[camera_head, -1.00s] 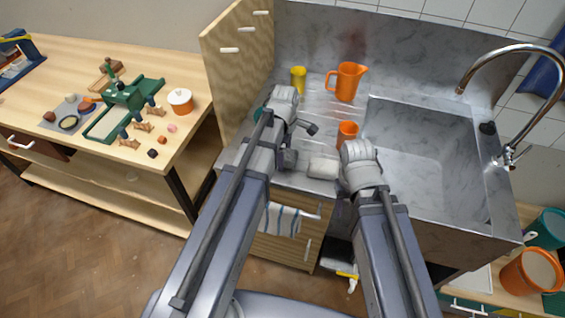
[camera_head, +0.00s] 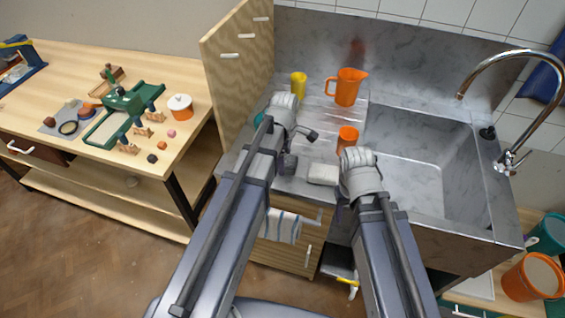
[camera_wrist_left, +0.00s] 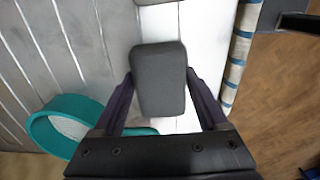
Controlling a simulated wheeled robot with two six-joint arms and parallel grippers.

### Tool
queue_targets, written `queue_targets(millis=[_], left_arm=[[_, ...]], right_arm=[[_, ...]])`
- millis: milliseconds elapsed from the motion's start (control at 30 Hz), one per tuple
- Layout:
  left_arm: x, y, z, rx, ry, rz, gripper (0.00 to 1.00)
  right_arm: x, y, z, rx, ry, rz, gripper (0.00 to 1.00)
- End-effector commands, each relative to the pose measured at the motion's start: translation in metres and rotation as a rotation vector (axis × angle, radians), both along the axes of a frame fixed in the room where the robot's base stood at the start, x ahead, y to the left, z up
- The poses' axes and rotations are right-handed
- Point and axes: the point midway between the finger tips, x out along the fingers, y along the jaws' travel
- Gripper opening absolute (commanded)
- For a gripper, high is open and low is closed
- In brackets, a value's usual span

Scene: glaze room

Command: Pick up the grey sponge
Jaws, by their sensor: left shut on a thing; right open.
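The grey sponge (camera_wrist_left: 160,78) is a dark grey rounded block between the two fingers of my left gripper (camera_wrist_left: 161,88) in the left wrist view. The fingers touch its sides and are shut on it. It lies over the pale counter surface; I cannot tell whether it is lifted clear. In the head view, the dark grey block (camera_head: 288,164) shows at the end of my left arm near the counter's front edge. My right gripper (camera_head: 350,205) is open beside the counter front, its fingers mostly hidden by its own wrist.
A pale block (camera_head: 322,173) lies between my arms. An orange cup (camera_head: 347,138), orange jug (camera_head: 347,87) and yellow cup (camera_head: 298,85) stand behind. A teal round container (camera_wrist_left: 62,125) is close to the left gripper. The sink (camera_head: 430,170) is right; a striped towel (camera_head: 284,226) hangs in front.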

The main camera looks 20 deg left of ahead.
Motion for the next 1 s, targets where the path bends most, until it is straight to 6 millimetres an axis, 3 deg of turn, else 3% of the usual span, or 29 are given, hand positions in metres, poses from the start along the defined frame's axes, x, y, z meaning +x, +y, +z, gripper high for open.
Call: queue_targets(millis=[267,467,1000], left_arm=[[0.0,0.0,0.002,0.0,0.0,0.0,0.24],[0.0,0.0,0.016,0.0,0.0,0.0,0.24],[0.0,0.0,0.092,0.0,0.0,0.0,0.24]], right_arm=[[0.0,0.0,0.002,0.0,0.0,0.0,0.5],[0.0,0.0,0.016,0.0,0.0,0.0,0.5],[0.0,0.0,0.092,0.0,0.0,0.001,0.5]])
